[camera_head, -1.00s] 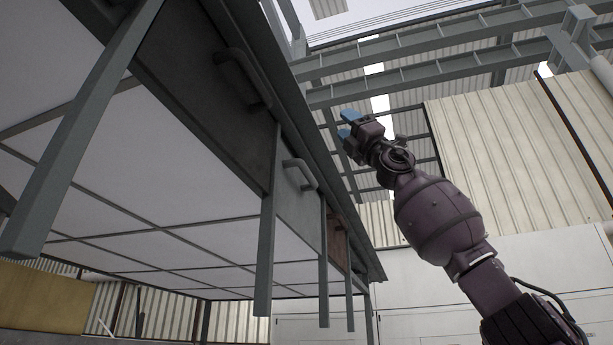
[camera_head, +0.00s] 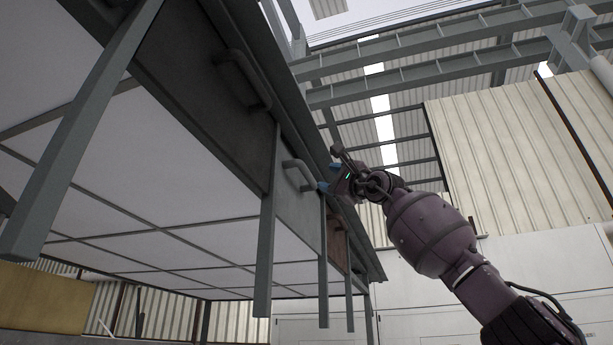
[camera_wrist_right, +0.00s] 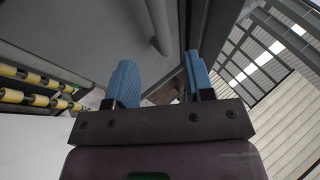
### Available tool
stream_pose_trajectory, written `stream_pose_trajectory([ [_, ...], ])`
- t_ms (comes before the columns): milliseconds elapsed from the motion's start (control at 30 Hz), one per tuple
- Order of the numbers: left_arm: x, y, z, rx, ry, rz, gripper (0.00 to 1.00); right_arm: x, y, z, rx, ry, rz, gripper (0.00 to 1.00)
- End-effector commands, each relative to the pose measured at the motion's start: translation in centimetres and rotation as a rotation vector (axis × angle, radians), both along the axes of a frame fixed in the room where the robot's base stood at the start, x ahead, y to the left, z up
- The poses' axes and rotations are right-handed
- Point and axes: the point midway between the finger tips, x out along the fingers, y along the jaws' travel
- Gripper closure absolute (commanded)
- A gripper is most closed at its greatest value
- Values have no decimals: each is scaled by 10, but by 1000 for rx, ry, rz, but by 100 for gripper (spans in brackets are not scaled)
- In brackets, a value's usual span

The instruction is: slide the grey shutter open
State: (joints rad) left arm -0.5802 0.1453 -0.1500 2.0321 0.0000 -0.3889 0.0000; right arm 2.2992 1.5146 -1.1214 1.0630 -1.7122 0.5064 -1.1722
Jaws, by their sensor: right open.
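A grey shutter panel (camera_head: 297,207) with a pale bar handle (camera_head: 300,176) hangs in the middle of a row under the long overhead frame. My right gripper (camera_head: 326,182) is just right of this handle, with its blue fingertips close to it. In the right wrist view the gripper (camera_wrist_right: 160,82) is open, its two blue fingers apart with nothing between them. A grey bar handle (camera_wrist_right: 160,28) on a grey surface shows ahead of the fingers there, apart from them. My left gripper is in neither view.
A darker panel (camera_head: 190,75) with its own handle (camera_head: 242,80) is nearer, and a brownish panel (camera_head: 337,240) is farther along the row. Grey posts (camera_head: 267,235) hang between the panels. Yellow rollers (camera_wrist_right: 38,98) show left in the wrist view. Open room lies right of the frame.

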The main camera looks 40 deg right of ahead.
Motion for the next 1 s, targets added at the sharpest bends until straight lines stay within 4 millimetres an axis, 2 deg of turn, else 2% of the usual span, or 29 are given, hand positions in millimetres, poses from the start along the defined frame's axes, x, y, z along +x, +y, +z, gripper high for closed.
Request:
stream_pose_trajectory([
  [233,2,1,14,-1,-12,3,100,22,2,20,3,-3,3,52],
  [500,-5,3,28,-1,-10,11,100,52,2,40,5,-4,4,52],
  [600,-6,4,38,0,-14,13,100,64,3,45,5,-3,2,52],
  [800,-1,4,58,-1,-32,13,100,77,3,53,3,-5,4,52],
  [1000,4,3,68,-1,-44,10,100,86,3,53,3,-2,2,52],
])
